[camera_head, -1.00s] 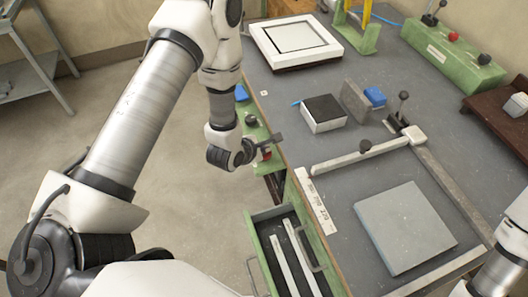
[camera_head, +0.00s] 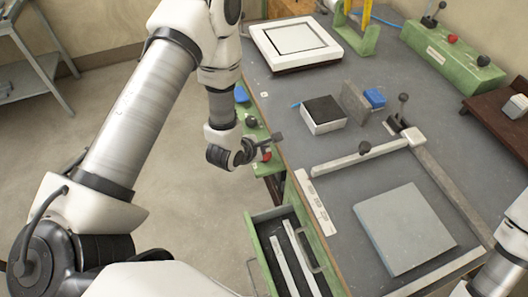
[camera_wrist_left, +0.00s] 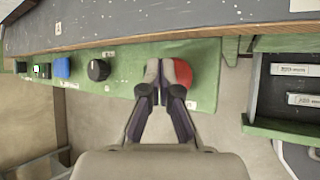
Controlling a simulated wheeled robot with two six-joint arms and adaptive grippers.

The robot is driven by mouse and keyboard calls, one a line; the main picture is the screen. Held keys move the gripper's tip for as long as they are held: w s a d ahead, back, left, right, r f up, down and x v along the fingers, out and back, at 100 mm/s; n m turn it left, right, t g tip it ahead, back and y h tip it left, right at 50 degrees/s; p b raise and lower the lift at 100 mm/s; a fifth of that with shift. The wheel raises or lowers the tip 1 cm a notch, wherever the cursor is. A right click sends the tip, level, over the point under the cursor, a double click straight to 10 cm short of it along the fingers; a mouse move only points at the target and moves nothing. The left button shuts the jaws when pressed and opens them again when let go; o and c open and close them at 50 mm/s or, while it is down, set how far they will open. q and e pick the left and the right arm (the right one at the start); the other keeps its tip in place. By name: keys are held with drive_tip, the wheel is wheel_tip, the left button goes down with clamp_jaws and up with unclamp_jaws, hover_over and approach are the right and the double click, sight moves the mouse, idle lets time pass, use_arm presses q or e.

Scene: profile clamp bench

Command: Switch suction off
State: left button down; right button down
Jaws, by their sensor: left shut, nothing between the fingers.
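A green control panel (camera_head: 258,134) is fixed along the bench's left side. In the left wrist view it (camera_wrist_left: 125,77) carries a red button (camera_wrist_left: 180,73), a black knob (camera_wrist_left: 98,70) and a blue button (camera_wrist_left: 61,68). The red button also shows in the head view (camera_head: 266,156), partly hidden by my gripper. My left gripper (camera_head: 278,137) is shut and empty over the panel. In the left wrist view its fingertips (camera_wrist_left: 160,70) overlap the red button's left part; I cannot tell whether they touch it. My right gripper is out of view.
An open green drawer (camera_head: 251,228) holding pale bars juts out below the bench. On the bench top (camera_head: 330,165) are a grey plate (camera_head: 404,228), a clamp bar (camera_head: 345,160), a black-topped block (camera_head: 323,115) and a white frame (camera_head: 295,42). A green lever box (camera_head: 450,52) stands at the back right.

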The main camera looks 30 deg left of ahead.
use_arm(q)
wheel_tip(320, 180, up, 6)
drive_tip(key=p, duration=0.4)
drive_tip(key=shift+r, duration=0.1)
idle(0.4)
